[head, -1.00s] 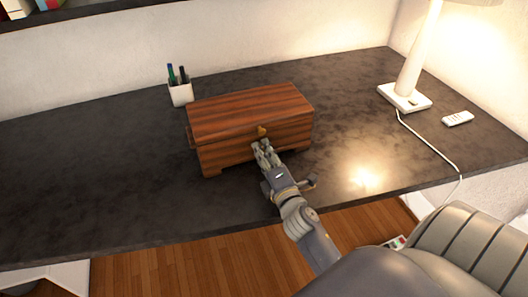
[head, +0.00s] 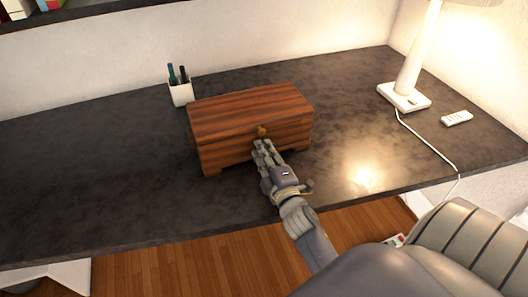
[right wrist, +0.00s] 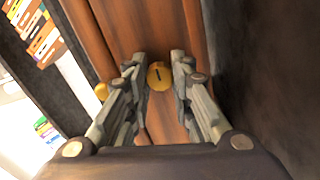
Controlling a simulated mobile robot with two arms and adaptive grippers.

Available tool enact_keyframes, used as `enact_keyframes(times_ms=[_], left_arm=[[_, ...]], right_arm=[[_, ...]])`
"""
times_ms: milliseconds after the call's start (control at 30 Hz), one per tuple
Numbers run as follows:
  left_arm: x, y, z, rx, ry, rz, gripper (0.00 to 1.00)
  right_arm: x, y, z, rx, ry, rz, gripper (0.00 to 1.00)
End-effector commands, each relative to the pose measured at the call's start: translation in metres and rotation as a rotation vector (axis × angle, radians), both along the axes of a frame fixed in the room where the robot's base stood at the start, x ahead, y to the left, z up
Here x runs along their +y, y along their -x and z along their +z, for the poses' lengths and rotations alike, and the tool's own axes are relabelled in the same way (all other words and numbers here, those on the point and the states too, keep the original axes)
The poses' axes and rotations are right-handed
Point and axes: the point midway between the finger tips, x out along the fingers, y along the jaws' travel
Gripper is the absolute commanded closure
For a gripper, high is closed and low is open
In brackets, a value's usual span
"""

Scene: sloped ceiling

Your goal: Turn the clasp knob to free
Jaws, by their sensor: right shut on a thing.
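A wooden box (head: 240,118) with a reddish-brown striped lid stands closed on the dark desk. A small brass clasp (head: 262,131) shows at its front, just past my fingertips. In the right wrist view, the round brass clasp knob (right wrist: 159,76) with a dark slot in its face sits between the fingertips of my right gripper (right wrist: 160,66). My right gripper (head: 261,148) is shut on the knob at the front of the box. A second brass piece (right wrist: 101,90) shows left of the fingers in the wrist view. My left gripper is not in view.
A white pen cup (head: 181,95) stands behind the box. A white lamp (head: 404,98) and a remote (head: 457,118) are at the right, with a cord over the desk (head: 90,185). The desk left of the box is clear.

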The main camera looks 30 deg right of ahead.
Motion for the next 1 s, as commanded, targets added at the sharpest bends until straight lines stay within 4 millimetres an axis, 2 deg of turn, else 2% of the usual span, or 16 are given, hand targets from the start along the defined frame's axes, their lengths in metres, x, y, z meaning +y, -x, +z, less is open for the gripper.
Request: enact_keyframes(times_ms=[167,200,267,300,667,767,1000], left_arm=[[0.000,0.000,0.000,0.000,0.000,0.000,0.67],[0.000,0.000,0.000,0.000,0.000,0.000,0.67],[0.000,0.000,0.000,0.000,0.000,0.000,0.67],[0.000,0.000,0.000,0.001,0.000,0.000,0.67],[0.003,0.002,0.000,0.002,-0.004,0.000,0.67],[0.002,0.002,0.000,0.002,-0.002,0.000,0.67],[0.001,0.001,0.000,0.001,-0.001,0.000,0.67]], right_arm=[[0.000,0.000,0.000,0.000,-0.002,-0.001,1.00],[0.000,0.000,0.000,0.000,-0.002,-0.001,0.74],[0.000,0.000,0.000,0.000,-0.001,-0.001,0.61],[0.000,0.000,0.000,0.000,-0.001,-0.001,0.57],[0.001,0.004,-0.001,0.001,0.000,-0.001,0.57],[0.003,0.014,-0.001,0.002,-0.002,-0.002,0.57],[0.012,0.053,-0.001,0.003,-0.001,-0.002,0.57]])
